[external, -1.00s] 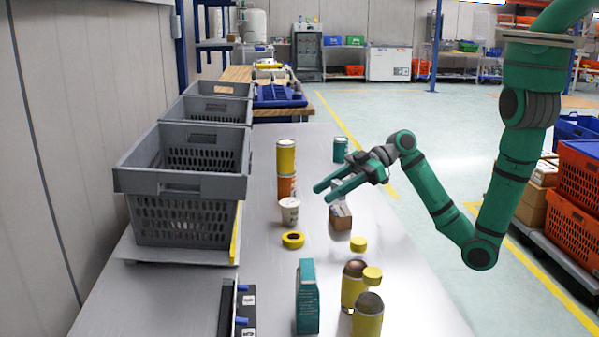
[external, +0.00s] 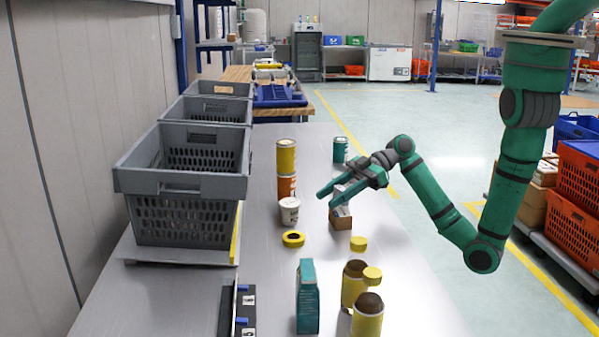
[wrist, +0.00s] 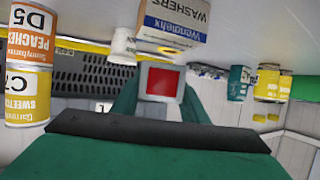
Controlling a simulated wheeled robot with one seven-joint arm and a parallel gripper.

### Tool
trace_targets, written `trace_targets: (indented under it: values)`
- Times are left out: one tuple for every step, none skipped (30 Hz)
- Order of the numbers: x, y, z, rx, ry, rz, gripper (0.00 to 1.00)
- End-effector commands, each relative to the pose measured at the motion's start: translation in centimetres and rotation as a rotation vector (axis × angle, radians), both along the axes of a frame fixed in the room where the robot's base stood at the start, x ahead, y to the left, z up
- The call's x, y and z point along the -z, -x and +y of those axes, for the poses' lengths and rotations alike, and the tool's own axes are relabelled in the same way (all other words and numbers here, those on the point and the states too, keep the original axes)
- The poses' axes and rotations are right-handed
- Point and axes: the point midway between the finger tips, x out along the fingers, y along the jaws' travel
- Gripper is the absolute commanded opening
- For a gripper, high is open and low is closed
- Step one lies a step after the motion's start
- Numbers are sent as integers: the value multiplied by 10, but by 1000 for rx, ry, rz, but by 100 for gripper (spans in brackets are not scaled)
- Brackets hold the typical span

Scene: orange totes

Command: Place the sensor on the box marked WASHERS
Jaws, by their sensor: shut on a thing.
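My gripper (external: 332,198) is shut on the sensor (wrist: 162,82), a pale block with a red square face, between the green fingers in the wrist view. The sensor is hard to make out in the external view. The box marked WASHERS (wrist: 176,20) is a cardboard box with a white and blue label, just beyond the sensor in the wrist view. In the external view this box (external: 341,223) stands on the table just below my fingers. I cannot tell whether the sensor touches it.
A white cup (external: 289,211), stacked cans (external: 286,157) and a yellow tape roll (external: 293,239) stand left of the box. A teal can (external: 340,150) is behind. Grey crates (external: 185,215) line the left.

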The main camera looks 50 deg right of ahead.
Motion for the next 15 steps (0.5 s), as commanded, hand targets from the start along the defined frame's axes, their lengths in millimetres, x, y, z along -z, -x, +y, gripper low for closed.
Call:
trace_targets:
  values:
    - [7,0,0,3,-3,6,17]
    - [10,0,0,2,-4,4,17]
    - [14,0,0,3,-4,4,17]
    - [17,0,0,2,-3,2,17]
    - [19,0,0,2,-4,4,17]
    - [21,0,0,1,-3,2,17]
    - [22,0,0,1,-2,1,17]
    - [23,0,0,0,-1,0,17]
    - [24,0,0,0,-1,0,17]
    - [24,0,0,0,0,0,17]
    - [24,0,0,0,0,0,17]
    - [24,0,0,0,0,0,17]
    - [23,0,0,0,0,0,17]
    - [23,0,0,0,0,0,17]
    - [23,0,0,0,0,0,17]
